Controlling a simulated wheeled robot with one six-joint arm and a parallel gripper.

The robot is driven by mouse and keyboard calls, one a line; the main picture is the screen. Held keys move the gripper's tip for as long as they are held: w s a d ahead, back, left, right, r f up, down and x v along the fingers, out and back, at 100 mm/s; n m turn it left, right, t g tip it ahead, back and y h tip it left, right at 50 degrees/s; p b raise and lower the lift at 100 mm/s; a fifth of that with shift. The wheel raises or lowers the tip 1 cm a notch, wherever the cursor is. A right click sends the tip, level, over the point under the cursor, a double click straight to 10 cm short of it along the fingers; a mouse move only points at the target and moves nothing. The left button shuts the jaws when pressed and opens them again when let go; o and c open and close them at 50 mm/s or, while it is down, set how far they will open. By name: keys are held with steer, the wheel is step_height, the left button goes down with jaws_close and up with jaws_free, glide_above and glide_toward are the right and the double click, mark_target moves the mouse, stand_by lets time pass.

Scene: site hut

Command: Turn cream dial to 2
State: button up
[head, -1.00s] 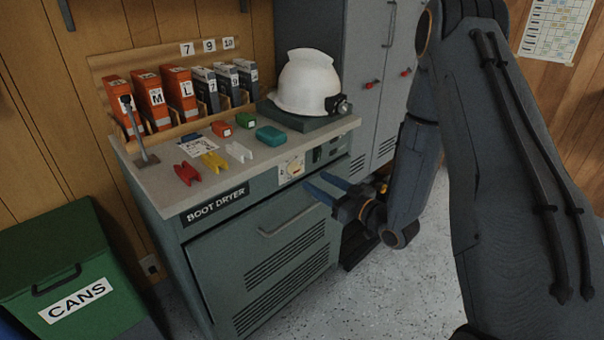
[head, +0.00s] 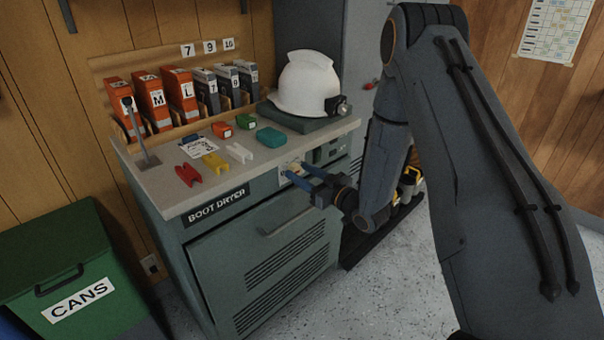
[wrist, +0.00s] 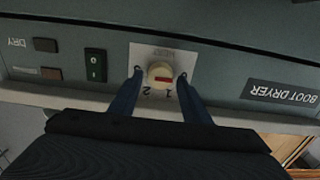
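The cream dial (wrist: 160,73) sits on a pale plate on the front of the boot dryer (head: 268,258). It carries a red mark, and the figures 2 and 1 show beside it, upside down in the wrist view. The mark lies toward the 1 side; its exact setting is hard to read. My gripper (wrist: 160,76) is open, with one blue finger on each side of the dial and small gaps visible. In the head view my gripper (head: 296,171) is at the panel, and its fingers partly cover the dial plate.
A green-lit switch (wrist: 95,66) is beside the dial plate. The dryer's door handle (head: 285,220) is below. On the top are coloured clips, small boxes and a white helmet (head: 306,84). A green cans bin (head: 62,255) stands at left.

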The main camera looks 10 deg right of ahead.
steer(key=c, duration=0.8)
steer(key=shift+o, duration=0.2)
steer(key=shift+m, duration=0.4)
steer(key=m, duration=0.4)
steer(key=shift+d+m+p, duration=0.1)
steer(key=shift+m+p, duration=0.3)
steer(key=m, duration=0.5)
steer(key=shift+w+p, duration=0.1)
steer(key=shift+p, duration=0.25)
steer(key=m, duration=0.6)
steer(key=shift+d+f+m+p, duration=0.1)
steer(key=shift+f+m+p, duration=0.1)
steer(key=shift+m+p, duration=0.2)
steer(key=m, duration=0.6)
steer(key=shift+f+p, duration=0.15)
steer(key=shift+p, duration=0.15)
steer(key=shift+m, duration=0.3)
